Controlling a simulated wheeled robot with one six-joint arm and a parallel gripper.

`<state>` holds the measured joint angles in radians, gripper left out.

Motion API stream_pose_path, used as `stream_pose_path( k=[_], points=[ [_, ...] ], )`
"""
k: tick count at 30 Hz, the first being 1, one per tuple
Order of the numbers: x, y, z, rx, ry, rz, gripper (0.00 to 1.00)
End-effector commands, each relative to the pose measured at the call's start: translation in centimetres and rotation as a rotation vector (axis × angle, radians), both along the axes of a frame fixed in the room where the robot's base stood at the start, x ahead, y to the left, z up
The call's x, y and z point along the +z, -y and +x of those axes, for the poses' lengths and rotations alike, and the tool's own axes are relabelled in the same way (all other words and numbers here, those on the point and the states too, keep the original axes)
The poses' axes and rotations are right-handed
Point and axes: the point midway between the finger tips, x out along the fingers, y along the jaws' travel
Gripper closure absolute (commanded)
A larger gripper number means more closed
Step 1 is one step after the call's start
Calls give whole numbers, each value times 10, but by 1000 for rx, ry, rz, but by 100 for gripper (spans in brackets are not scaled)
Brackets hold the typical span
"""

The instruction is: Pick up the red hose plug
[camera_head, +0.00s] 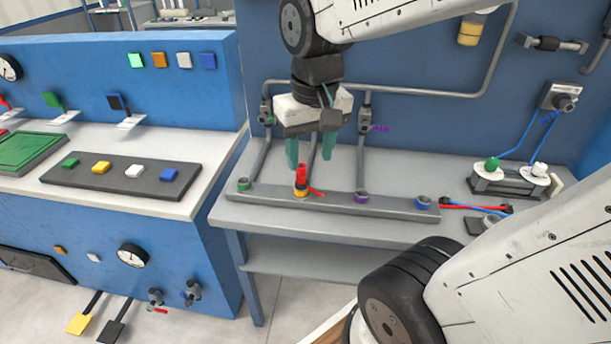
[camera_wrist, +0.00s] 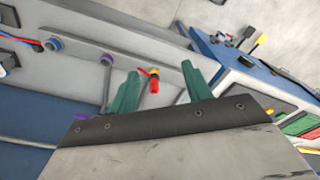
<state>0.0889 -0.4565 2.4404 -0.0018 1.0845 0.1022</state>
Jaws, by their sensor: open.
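The red hose plug (camera_head: 301,174) stands upright at a yellow-ringed socket (camera_head: 301,193) on the grey rail of the bench. A thin red piece sticks out beside its base. My gripper (camera_head: 311,165) is open, with its green fingers pointing down above the rail. In the head view the plug shows between and below the fingertips. In the wrist view the red plug (camera_wrist: 154,84) also shows between the two green fingers, apart from both. I cannot tell the exact height gap from these views.
The rail (camera_head: 330,204) also has green (camera_head: 243,184), purple (camera_head: 361,196) and blue (camera_head: 423,202) sockets. Grey pipes (camera_head: 362,150) rise behind it. Red and blue hoses (camera_head: 475,207) lie at right, near a white-topped unit (camera_head: 509,180). A blue console (camera_head: 120,240) stands left.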

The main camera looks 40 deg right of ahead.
Motion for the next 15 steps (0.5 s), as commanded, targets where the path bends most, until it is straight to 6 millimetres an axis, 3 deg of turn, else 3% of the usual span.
stream_pose_path(
  k=[1,6,9,15],
  points=[
    [-10,9,21,-46,-21,3,51],
    [-46,39,79,-186,-48,12,51],
    [-68,54,104,-251,-59,16,51],
    [-97,73,131,-324,-69,19,51]
  ],
)
